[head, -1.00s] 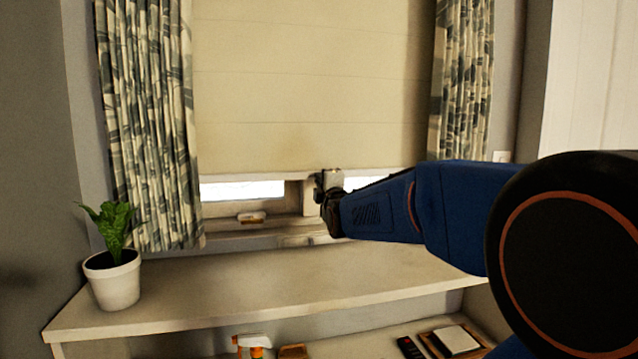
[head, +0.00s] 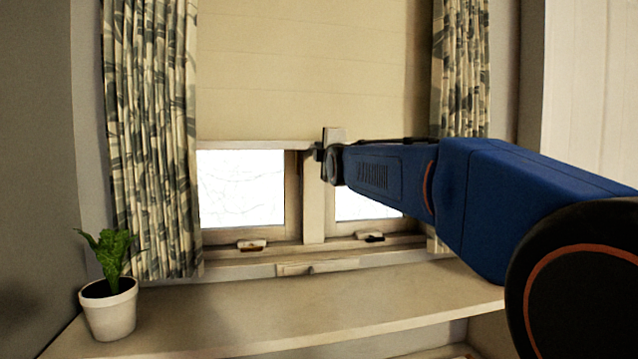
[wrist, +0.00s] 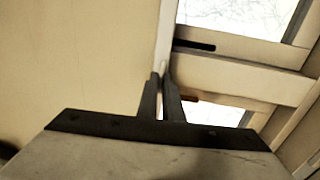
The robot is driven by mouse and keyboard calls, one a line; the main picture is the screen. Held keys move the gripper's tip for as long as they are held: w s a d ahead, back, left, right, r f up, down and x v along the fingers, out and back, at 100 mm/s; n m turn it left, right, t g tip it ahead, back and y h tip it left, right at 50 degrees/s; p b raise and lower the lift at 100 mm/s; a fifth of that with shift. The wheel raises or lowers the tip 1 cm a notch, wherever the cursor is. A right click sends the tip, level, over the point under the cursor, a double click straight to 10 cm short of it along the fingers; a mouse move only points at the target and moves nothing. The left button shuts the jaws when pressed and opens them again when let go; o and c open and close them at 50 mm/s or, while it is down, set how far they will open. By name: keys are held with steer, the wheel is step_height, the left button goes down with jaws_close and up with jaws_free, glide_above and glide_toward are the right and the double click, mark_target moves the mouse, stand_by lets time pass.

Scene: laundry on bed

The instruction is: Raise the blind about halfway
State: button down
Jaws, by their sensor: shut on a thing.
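The cream blind (head: 310,80) hangs over the upper part of the window, and its bottom edge is above the sill with bright panes showing below. My gripper (head: 320,152) is at the blind's bottom edge, near the middle of the window. In the wrist view the blind (wrist: 75,60) fills the left side. The two dark fingers of my gripper (wrist: 161,80) are shut on the blind's pale bottom bar (wrist: 164,40). The fingertips are partly hidden by the arm in the head view.
Patterned curtains hang at the left (head: 150,140) and right (head: 460,70). A potted plant (head: 110,307) stands at the left end of the wooden shelf (head: 300,305) below the window. Window handles (head: 252,245) sit on the lower frame. The shelf's middle is clear.

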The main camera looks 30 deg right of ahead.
glide_toward(316, 96)
steer(key=shift+x, duration=2.5)
steer(key=shift+d, duration=0.1)
steer(key=c, duration=1.9)
jaws_free()
steer(key=shift+c, duration=0.2)
steer(key=v, duration=1.7)
steer(key=shift+a, duration=0.2)
steer(key=shift+s+f, duration=0.1)
